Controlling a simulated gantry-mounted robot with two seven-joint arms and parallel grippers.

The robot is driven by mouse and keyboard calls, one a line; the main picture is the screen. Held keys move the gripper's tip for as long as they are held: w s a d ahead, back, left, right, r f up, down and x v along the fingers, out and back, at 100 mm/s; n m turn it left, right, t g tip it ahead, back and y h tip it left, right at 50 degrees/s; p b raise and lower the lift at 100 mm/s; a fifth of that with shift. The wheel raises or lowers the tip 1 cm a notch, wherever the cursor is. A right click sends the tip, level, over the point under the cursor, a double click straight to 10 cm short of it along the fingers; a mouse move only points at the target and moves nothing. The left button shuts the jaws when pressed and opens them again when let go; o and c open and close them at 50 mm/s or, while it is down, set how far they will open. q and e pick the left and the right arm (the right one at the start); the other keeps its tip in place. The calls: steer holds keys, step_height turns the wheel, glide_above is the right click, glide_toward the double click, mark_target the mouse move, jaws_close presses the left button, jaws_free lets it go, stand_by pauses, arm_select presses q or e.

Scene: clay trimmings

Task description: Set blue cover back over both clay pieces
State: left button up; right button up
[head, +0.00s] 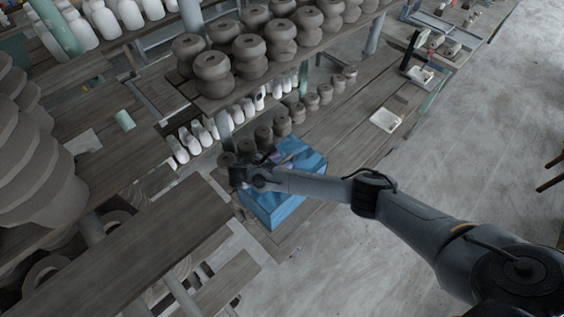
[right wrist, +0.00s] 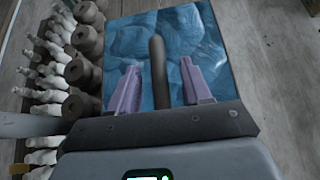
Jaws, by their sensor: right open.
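The blue cover (head: 287,208) shows in the head view as a crumpled blue, box-shaped thing on the wooden bench, partly behind my right arm. It fills much of the right wrist view (right wrist: 205,38) as creased blue sheeting. My right gripper (right wrist: 159,65) is open over the blue, its two lilac fingers apart. A dark grey rod (right wrist: 157,72) stands between the fingers in that view; I cannot tell whether it is clay. I cannot make out the two clay pieces for certain. Contact between fingers and cover cannot be told. My left gripper is not in view.
Brown clay vessels (head: 264,137) and white bottles (head: 205,134) stand in rows close beside the cover. A shelf of stacked brown pots (head: 250,57) is above them. A white tray (head: 385,120) lies farther along the bench.

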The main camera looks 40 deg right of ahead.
steer(key=v, duration=0.6)
steer(key=shift+a+r+b, duration=0.2)
steer(key=shift+a+b, duration=0.05)
steer(key=shift+b, duration=0.15)
